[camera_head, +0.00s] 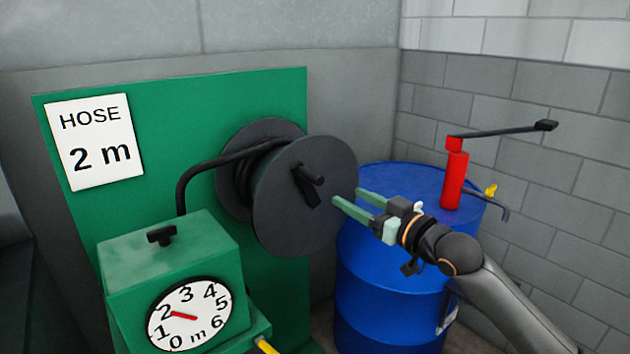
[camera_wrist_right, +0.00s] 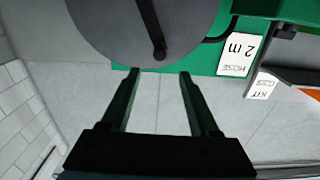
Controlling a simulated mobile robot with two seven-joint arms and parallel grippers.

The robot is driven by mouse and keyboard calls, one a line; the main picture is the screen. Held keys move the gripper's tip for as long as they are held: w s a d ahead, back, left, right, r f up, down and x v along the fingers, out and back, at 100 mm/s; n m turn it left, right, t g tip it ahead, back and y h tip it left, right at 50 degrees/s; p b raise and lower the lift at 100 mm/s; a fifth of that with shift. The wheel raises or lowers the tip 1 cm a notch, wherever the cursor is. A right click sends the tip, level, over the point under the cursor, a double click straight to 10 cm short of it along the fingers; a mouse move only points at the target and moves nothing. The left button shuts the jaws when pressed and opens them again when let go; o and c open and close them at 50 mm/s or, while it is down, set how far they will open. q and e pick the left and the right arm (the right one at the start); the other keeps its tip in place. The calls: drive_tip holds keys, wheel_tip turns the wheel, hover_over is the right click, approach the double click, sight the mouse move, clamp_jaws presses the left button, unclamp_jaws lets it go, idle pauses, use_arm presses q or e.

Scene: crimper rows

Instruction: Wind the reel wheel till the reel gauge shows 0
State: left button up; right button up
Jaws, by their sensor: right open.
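The reel wheel (camera_head: 290,220) is a dark grey disc on the green panel, with a black crank handle (camera_head: 309,185) near its middle. In the right wrist view the wheel (camera_wrist_right: 105,25) and its handle (camera_wrist_right: 153,30) lie ahead of the fingers. The reel gauge (camera_head: 188,316) is a round white dial, 0 to 6 m, on a green box; its red needle points about at 2. My right gripper (camera_head: 347,197) is open and empty, at the wheel's right edge in the head view, apart from the handle. Its fingers (camera_wrist_right: 160,74) also show in the right wrist view. My left gripper is not in view.
A sign (camera_head: 95,142) on the green panel (camera_head: 200,100) reads HOSE 2 m. A black hose (camera_head: 182,185) runs from the reel to the green box (camera_head: 170,255). A blue drum (camera_head: 390,275) with a red pump (camera_head: 455,180) stands at right, behind my right arm.

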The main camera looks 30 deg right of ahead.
sight(321, 182)
drive_tip(key=w, duration=0.3)
drive_tip(key=w+p, duration=0.1)
drive_tip(key=w, duration=0.7)
drive_tip(key=shift+a, duration=0.4)
drive_tip(key=shift+c, duration=0.3)
clamp_jaws()
idle(0.7)
